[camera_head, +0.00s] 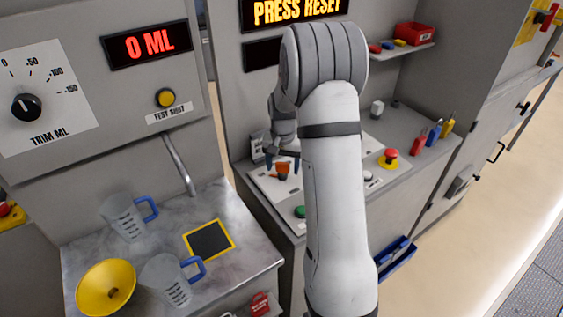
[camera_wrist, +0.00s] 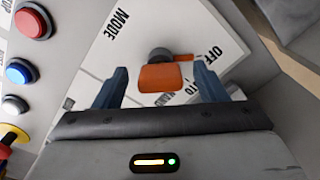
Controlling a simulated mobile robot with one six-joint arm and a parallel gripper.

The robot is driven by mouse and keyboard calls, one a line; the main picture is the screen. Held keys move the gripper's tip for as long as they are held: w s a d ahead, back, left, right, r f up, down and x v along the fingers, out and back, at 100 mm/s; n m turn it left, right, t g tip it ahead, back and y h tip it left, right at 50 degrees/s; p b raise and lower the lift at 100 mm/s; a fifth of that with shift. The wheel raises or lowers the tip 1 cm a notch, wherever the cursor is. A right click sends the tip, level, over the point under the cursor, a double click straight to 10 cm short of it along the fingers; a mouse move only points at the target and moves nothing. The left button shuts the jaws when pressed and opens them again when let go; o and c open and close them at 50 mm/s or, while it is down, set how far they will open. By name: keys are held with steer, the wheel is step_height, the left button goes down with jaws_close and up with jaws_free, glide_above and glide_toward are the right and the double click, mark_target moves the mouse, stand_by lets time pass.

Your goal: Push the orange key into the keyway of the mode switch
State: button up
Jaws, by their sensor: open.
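The orange key (camera_wrist: 160,77) shows in the wrist view between the two blue fingers of my gripper (camera_wrist: 158,88). Gaps show on both sides of the key, so the fingers stand open around it. The key's far end meets the dark round mode switch (camera_wrist: 160,54) on a white plate lettered MODE, OFF and more text partly hidden. How deep the key sits in the keyway cannot be told. In the head view the orange key (camera_head: 282,170) is small on the sloped panel, with my gripper (camera_head: 283,161) over it.
In the wrist view, red (camera_wrist: 32,22), blue (camera_wrist: 20,71) and white (camera_wrist: 14,105) buttons line the left side. The head view shows a red mushroom button (camera_head: 390,155) on yellow and a green button (camera_head: 300,211) on the panel. Jugs and a yellow funnel (camera_head: 106,287) stand on the left bench.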

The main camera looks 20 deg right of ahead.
steer(key=shift+c, duration=0.3)
steer(key=c, duration=0.9)
steer(key=o, duration=1)
steer(key=shift+c, duration=0.2)
